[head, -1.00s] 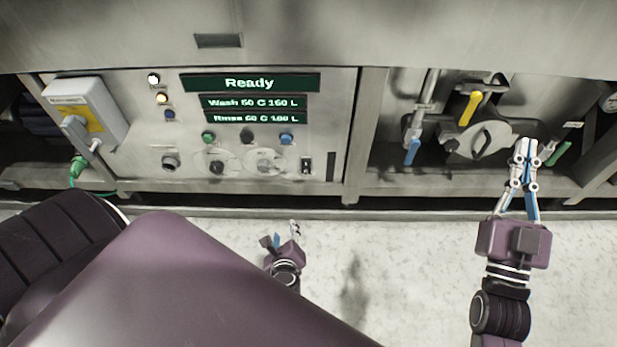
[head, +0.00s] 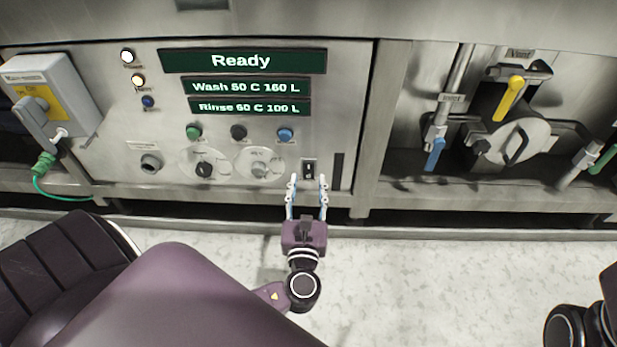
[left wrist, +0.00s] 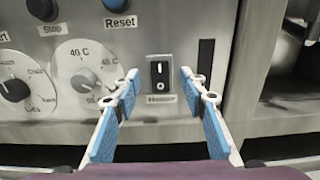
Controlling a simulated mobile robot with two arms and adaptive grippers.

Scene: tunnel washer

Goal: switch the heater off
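The heater switch (head: 309,169) is a small black rocker on a light plate at the lower right of the control panel. In the left wrist view the switch (left wrist: 159,76) carries a bar mark above a circle mark, over a blurred label. I cannot tell which half is pressed in. My left gripper (head: 307,187) is open and empty, just below and in front of the switch. In the left wrist view its two fingertips stand left and right of the switch; contact does not show. My right gripper is out of view.
Left of the switch are two dials (head: 204,169) (head: 258,168), with green, black and blue buttons (head: 285,135) above. Displays (head: 242,61) read Ready, Wash and Rinse. A dark slot (head: 336,171) is right of the switch. Valves with yellow (head: 508,98) and blue (head: 435,153) handles are further right.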

